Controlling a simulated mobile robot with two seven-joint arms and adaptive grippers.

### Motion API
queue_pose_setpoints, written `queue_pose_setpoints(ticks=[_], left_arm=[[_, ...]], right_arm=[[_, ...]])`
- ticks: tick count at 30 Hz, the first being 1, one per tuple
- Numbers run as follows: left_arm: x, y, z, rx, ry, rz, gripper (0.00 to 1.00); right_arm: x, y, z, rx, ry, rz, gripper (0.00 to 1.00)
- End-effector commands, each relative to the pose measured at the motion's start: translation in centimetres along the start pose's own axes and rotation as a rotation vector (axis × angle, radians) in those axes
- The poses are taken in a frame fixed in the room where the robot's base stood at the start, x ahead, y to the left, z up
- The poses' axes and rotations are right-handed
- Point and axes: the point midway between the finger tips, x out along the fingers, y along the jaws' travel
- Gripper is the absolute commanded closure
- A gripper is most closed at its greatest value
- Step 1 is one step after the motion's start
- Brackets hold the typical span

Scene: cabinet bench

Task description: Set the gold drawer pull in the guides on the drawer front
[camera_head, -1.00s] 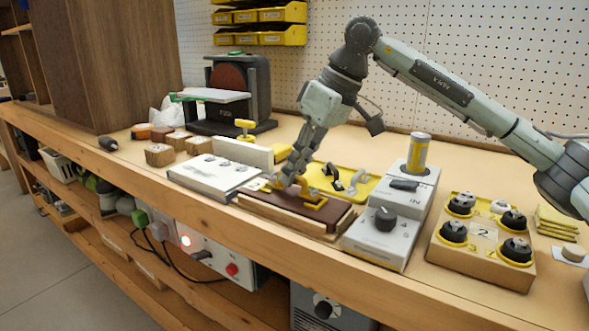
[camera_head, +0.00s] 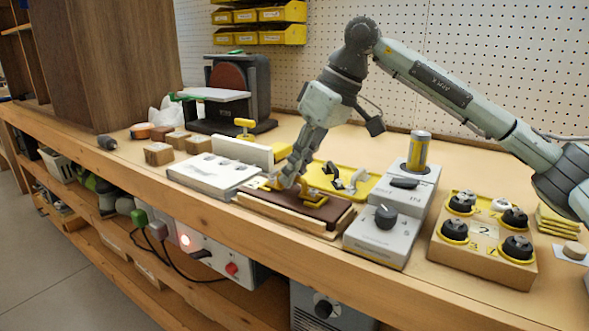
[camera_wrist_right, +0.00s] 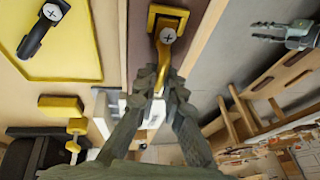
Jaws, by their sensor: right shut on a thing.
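The brown drawer front (camera_head: 285,206) lies flat on a pale wooden base near the front edge of the bench. My right gripper (camera_head: 284,182) is low over its left part, shut on the gold drawer pull. A gold guide with a screw head (camera_wrist_right: 166,36) shows just beyond the fingertips, over the brown board. In the head view, gold guide parts (camera_head: 314,197) stand right of the fingers. I cannot tell whether the pull is seated.
A yellow tray (camera_head: 363,186) with dark and light handles lies behind the drawer front. A grey switch box (camera_head: 385,235) stands close on the right, a white panel (camera_head: 208,174) close on the left. A knob board (camera_head: 483,245) stands farther right.

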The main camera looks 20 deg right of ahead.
Motion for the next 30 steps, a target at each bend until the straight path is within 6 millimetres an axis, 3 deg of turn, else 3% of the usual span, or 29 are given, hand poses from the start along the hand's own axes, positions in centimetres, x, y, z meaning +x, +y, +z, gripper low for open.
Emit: queue_pose_setpoints(ticks=[19, 20, 25, 30], left_arm=[[0.39, 0.08, 0.29, 0.0, 0.0, 0.0, 0.7], [0.39, 0.08, 0.29, 0.0, 0.0, 0.0, 0.7], [0.39, 0.08, 0.28, 0.0, 0.0, 0.0, 0.7], [0.39, 0.08, 0.28, 0.0, 0.0, 0.0, 0.7]], right_arm=[[0.55, 0.08, 0.21, 0.0, 0.0, -0.001, 1.0], [0.56, 0.08, 0.21, 0.0, 0.0, -0.001, 0.87], [0.55, 0.08, 0.21, 0.0, 0.0, -0.001, 0.67], [0.54, 0.08, 0.21, 0.0, 0.0, 0.0, 0.67]])
